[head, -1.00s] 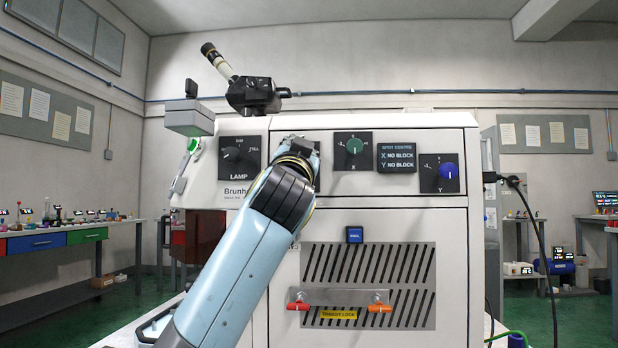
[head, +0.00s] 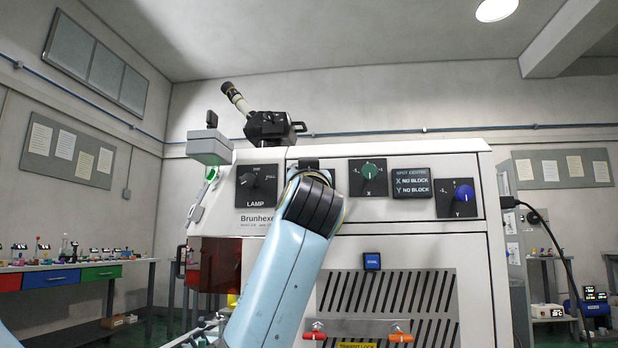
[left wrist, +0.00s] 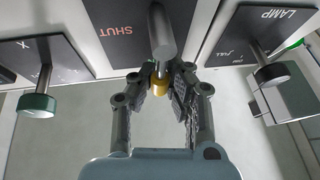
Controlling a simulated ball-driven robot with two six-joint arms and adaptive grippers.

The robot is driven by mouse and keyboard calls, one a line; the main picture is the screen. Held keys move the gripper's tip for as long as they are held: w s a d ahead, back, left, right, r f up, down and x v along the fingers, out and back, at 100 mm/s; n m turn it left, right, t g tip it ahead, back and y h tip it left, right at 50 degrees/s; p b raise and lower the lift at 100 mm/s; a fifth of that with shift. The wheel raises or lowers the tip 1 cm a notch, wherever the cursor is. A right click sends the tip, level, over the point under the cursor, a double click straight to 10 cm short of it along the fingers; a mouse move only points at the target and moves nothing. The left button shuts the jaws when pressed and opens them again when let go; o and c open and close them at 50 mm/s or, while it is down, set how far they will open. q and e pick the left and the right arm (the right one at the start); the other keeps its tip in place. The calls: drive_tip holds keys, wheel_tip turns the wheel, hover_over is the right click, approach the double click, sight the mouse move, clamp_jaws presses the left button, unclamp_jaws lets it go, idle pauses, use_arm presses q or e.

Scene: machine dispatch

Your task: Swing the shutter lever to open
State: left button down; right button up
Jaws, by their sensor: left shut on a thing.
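The shutter lever (left wrist: 162,35) shows in the left wrist view as a grey rounded bar in front of a dark panel marked SHUT (left wrist: 118,30), with a brass-coloured part (left wrist: 160,85) at its lower end. My left gripper (left wrist: 163,78) is shut on the lever, its fingertips on either side near the brass part. In the head view the lever and my gripper are hidden behind my left wrist. My right gripper is in neither view.
The green X knob (head: 369,174) and the LAMP dial (head: 256,182) flank the lever area on the machine front (head: 390,250). The blue Y knob (head: 463,193) is further right. A display (head: 411,183) reads X NO BLOCK, Y NO BLOCK.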

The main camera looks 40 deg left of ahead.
use_arm(q)
drive_tip(key=shift+f, duration=0.2)
drive_tip(key=c, duration=1.2)
unclamp_jaws()
drive_tip(key=shift+r, duration=0.1)
drive_tip(key=shift+c, duration=0.2)
drive_tip(key=v, duration=0.7)
drive_tip(key=shift+s, duration=0.2)
drive_tip(key=shift+d, duration=0.1)
